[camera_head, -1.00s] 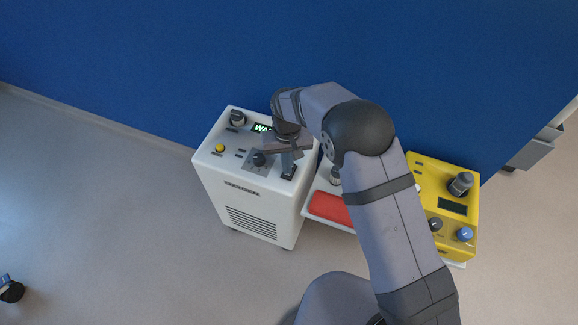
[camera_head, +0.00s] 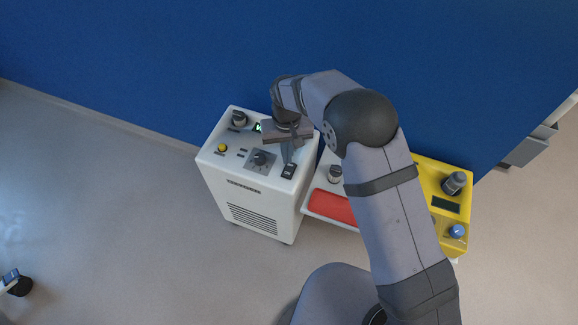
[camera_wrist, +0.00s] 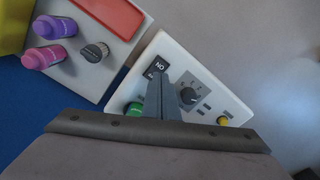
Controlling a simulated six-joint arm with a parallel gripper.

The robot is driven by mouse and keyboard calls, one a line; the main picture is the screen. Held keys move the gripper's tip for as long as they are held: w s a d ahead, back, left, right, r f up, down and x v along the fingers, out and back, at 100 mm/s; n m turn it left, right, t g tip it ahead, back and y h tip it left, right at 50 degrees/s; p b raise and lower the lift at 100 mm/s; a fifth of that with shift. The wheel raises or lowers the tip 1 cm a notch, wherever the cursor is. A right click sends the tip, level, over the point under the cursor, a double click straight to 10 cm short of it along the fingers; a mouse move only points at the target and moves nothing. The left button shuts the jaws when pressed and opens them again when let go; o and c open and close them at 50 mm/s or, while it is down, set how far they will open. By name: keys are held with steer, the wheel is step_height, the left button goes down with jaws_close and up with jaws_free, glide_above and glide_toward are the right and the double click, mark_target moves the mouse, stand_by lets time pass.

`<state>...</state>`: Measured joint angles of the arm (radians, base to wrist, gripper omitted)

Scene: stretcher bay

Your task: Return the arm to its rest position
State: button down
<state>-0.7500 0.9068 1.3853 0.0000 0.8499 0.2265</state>
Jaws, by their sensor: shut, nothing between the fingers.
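My gripper (camera_head: 288,152) is above the top panel of the white machine (camera_head: 262,212) in the head view. In the wrist view my gripper (camera_wrist: 162,85) is shut and empty, with its fingers over the panel beside a black rocker switch (camera_wrist: 157,67). The switch also shows in the head view (camera_head: 289,171), close to the fingertips. A gap to the panel cannot be judged. A dark dial (camera_wrist: 189,96) and a yellow button (camera_wrist: 223,120) are on the same panel.
A white cart with a red tray (camera_head: 332,207) stands right of the machine. A yellow device (camera_head: 461,212) stands farther right, partly behind my arm. Purple (camera_wrist: 54,28) and pink (camera_wrist: 43,57) bottles show in the wrist view.

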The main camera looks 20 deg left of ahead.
stand_by(0.3)
steer(key=s+d+f+n+g+h, duration=0.2)
steer(key=s+d+f, duration=0.1)
steer(key=s+d, duration=1.05)
steer(key=s+d+r+m+y+p, duration=0.1)
steer(key=s+d+r+m+p, duration=0.4)
steer(key=d+r, duration=0.85)
steer(key=w+d+r+m+t+y+p, duration=0.1)
steer(key=w+d+r+m+t+p, duration=0.1)
steer(key=d+r, duration=0.5)
steer(key=shift+w+d+r+m, duration=0.3)
steer(key=shift+w+m, duration=0.2)
steer(key=shift+w, duration=0.25)
steer(key=c, duration=2.4)
jaws_free()
steer(key=shift+c, duration=0.2)
